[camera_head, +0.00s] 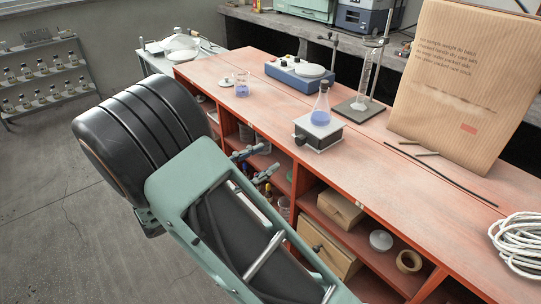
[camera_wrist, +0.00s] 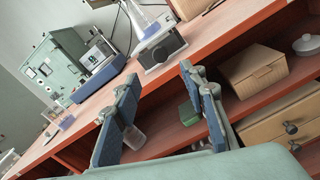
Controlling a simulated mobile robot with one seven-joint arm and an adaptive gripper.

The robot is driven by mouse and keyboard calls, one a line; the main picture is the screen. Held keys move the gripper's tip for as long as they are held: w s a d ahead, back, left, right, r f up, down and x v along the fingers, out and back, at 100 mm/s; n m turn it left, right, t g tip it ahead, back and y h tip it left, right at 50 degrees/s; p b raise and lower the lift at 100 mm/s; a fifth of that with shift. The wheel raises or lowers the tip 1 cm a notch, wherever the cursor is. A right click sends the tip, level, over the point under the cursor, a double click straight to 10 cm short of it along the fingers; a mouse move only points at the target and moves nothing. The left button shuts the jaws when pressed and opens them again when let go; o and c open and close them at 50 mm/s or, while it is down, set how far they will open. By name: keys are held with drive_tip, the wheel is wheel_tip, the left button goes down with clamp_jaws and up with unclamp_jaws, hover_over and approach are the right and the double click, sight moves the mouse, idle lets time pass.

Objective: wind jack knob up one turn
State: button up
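The lab jack (camera_head: 318,135) is a low black and silver block on the red bench top. A conical flask with blue liquid (camera_head: 321,110) stands upright on it. The dark round jack knob (camera_head: 300,139) shows on the side facing me. In the wrist view the jack (camera_wrist: 170,43) and its knob (camera_wrist: 160,55) sit beyond my fingertips, near the bench's front edge; the flask's top is cut off. My gripper (camera_head: 260,165) is open and empty, in front of the bench and apart from the knob. Its two blue-grey fingers also show in the wrist view (camera_wrist: 159,82).
Open shelves with boxes (camera_head: 340,208) are below the top.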

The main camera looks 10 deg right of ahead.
sight(298, 142)
drive_tip(key=shift+f, duration=0.1)
drive_tip(key=w+d+n+b, duration=0.1)
drive_tip(key=w+d+b, duration=0.1)
drive_tip(key=d, duration=0.1)
drive_tip(key=w+d+n+b, duration=0.2)
drive_tip(key=d+b, duration=0.1)
drive_tip(key=w+d+n+b, duration=0.1)
drive_tip(key=w+d+b, duration=0.1)
drive_tip(key=d, duration=0.2)
drive_tip(key=shift+w+n+b, duration=0.3)
drive_tip(key=shift+w+b, duration=0.05)
drive_tip(key=shift+b, duration=0.05)
drive_tip(key=shift+c, duration=0.6)
drive_tip(key=shift+a, duration=0.1)
clamp_jaws()
